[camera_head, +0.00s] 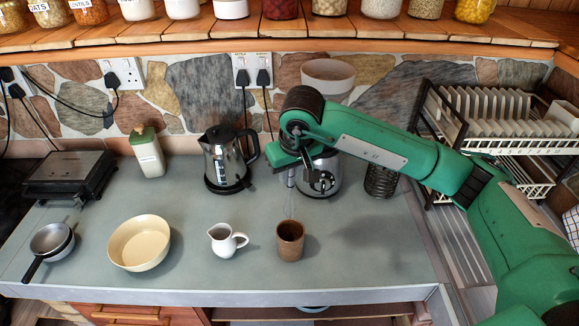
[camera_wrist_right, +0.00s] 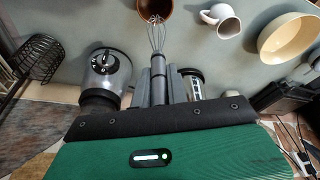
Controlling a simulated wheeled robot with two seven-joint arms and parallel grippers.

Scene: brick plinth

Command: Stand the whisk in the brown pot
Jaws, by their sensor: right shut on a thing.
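The brown pot (camera_head: 290,243) stands upright near the front of the grey worktop, and its rim also shows at the top of the right wrist view (camera_wrist_right: 150,10). My right gripper (camera_head: 291,176) is above and behind the pot, fingers pointing down. In the right wrist view the gripper (camera_wrist_right: 158,78) is shut on the grey handle of the whisk (camera_wrist_right: 156,38). The whisk's thin wire loops (camera_head: 290,206) point down and their tip overlaps the pot's rim in view. I cannot tell whether the tip is inside the pot or just above it. My left gripper is out of view.
A white jug (camera_head: 226,241) stands just left of the pot, with a cream bowl (camera_head: 139,243) and saucepan (camera_head: 50,240) farther left. A kettle (camera_head: 225,160), a steel appliance (camera_head: 321,177) and a dark wire holder (camera_head: 381,180) stand behind. The worktop right of the pot is clear.

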